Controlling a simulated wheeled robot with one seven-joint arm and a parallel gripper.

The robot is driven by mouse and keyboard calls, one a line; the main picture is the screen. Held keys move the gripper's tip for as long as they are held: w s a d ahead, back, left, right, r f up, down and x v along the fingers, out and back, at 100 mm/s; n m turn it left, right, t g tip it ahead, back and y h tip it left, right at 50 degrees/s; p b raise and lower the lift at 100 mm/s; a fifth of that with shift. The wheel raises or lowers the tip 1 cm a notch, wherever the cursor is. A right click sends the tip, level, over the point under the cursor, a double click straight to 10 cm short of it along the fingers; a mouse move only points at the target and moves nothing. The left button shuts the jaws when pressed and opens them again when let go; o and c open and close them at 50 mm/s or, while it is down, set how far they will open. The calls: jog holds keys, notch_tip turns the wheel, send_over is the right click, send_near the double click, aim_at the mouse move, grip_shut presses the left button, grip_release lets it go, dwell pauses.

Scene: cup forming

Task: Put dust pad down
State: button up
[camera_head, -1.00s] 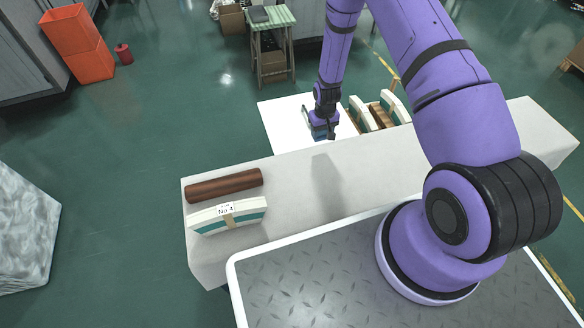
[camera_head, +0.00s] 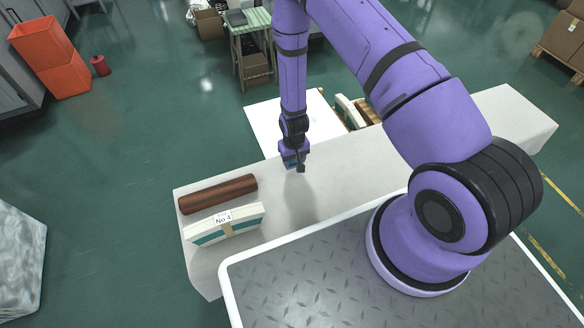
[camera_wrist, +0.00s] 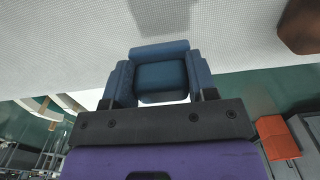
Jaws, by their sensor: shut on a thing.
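My gripper (camera_head: 294,160) is above the far edge of the long grey-white table (camera_head: 360,170), to the right of the brown roller. In the wrist view, my gripper (camera_wrist: 160,84) is shut on the dust pad (camera_wrist: 162,74), a dark blue-teal block between the two blue fingers. A shadow lies on the table surface near it, and the pad looks held above the table. In the head view my gripper hides most of the pad.
The brown roller (camera_head: 218,194) and a white-and-teal block labelled No 4 (camera_head: 225,225) lie at the table's left end. The table's middle is bare. Behind it stand a white surface (camera_head: 265,125) and more white pieces (camera_head: 347,110).

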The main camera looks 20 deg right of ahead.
aim_at(292, 166)
jog(key=shift+s+a, duration=0.2)
jog(key=shift+a, duration=0.05)
jog(key=f, duration=0.2)
jog(key=shift+s+a+f, duration=0.25)
jog(key=shift+s+f, duration=0.05)
jog(key=shift+f, duration=0.5)
jog(key=shift+f, duration=0.1)
jog(key=o, duration=1.1)
